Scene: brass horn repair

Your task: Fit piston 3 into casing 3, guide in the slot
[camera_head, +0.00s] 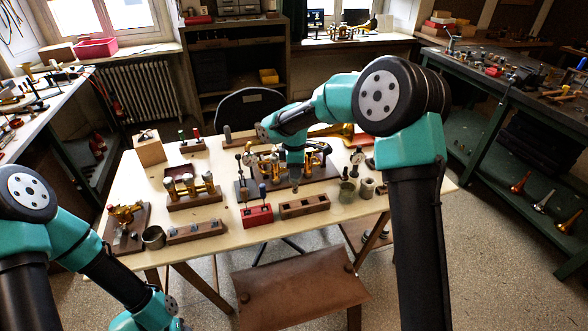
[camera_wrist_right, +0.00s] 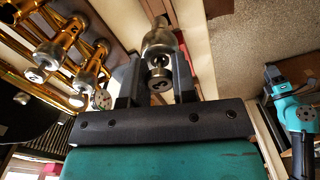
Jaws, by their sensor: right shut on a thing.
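My right gripper (camera_head: 296,188) is low over the front of the bench in the head view. In the right wrist view it (camera_wrist_right: 157,85) is shut on a silvery piston (camera_wrist_right: 160,42), with one dark finger on each side. No number is readable on the piston. I cannot make out a slot or guide. My left gripper is outside the frame.
A wooden block with holes (camera_head: 304,206) and a red block (camera_head: 257,215) are near the bench front. Small pots (camera_head: 347,191) stand to the right. A rack of valves (camera_head: 190,190) is at left. The front right bench top is fairly clear.

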